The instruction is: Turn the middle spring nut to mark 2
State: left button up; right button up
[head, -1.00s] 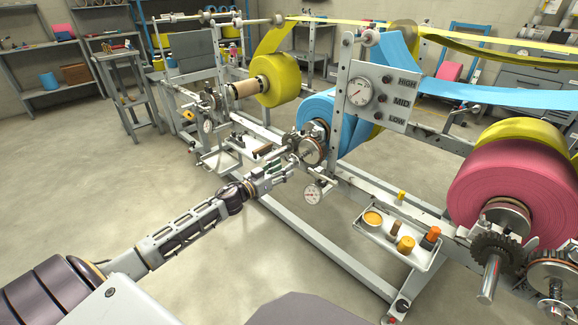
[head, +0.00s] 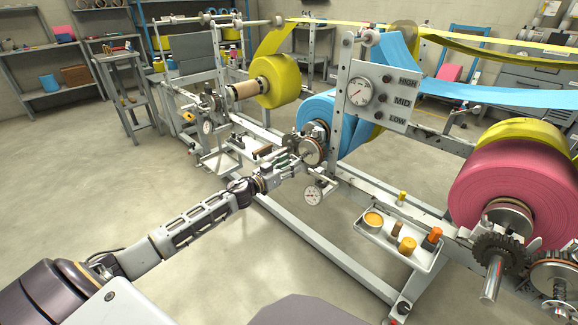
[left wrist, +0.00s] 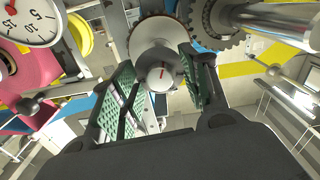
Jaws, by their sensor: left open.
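The middle spring nut (left wrist: 160,76) shows in the left wrist view as a pale rounded knob with a red line on its face, in front of a toothed disc (left wrist: 150,32). In the head view the nut is too small to make out at the middle brake disc (head: 314,150), beside the blue roll. My left gripper (head: 294,158) is at this disc. In the left wrist view its two green ribbed pads stand open on either side of the nut; I cannot tell if either touches it. I can make out no numbered marks on the nut. My right gripper is not in view.
A metal shaft (left wrist: 270,18) and a second gear are close by at the upper right of the wrist view. A parts tray (head: 372,236) sits to the right on the frame. The floor at left is clear.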

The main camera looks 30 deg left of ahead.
pick_arm(q)
jog(key=shift+c, duration=1.1)
grip_shut()
